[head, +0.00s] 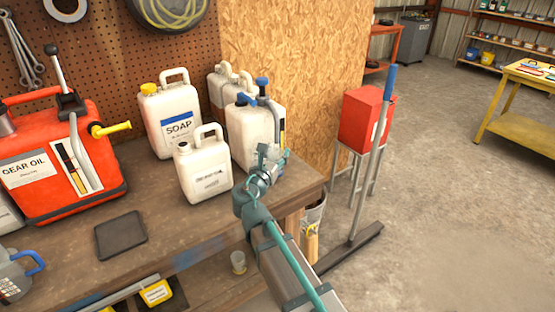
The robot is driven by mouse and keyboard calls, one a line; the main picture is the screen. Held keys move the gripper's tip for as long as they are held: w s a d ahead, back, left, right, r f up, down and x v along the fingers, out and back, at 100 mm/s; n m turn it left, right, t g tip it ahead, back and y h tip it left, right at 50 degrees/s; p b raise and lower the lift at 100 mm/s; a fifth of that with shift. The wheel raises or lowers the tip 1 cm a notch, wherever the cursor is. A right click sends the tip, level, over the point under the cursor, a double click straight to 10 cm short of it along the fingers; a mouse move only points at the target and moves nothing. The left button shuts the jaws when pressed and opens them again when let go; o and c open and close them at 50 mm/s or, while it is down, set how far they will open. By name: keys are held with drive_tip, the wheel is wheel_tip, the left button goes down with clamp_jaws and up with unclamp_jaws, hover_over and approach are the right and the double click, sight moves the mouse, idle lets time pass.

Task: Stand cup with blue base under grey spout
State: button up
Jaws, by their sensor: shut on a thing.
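My gripper (268,166) is shut on a small pale, cup-like thing (263,153) at the right end of the workbench. The fingers cover most of it, and I cannot make out a blue base. Just behind stands a white jug (246,140) with a blue-topped pump. A grey spout (273,112) comes down its right front side. The held thing is close in front of this jug. I cannot tell how far it is from the spout or whether it touches the bench.
A small white jug (205,172), a soap jug (170,122) and a red gear oil can (55,160) with a yellow spout stand on the bench (165,215). A dark pad (121,235) lies in front. A clear cup (238,262) is lower down. A red box (366,118) stands right.

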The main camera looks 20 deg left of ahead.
drive_tip(key=shift+w, duration=1.05)
drive_tip(key=shift+s+f, duration=0.2)
drive_tip(key=shift+f, duration=1.6)
drive_tip(key=shift+f, duration=0.1)
drive_tip(key=o, duration=1.2)
drive_tip(key=shift+c, duration=0.2)
drive_tip(key=s, duration=1.2)
drive_tip(key=shift+b, duration=0.4)
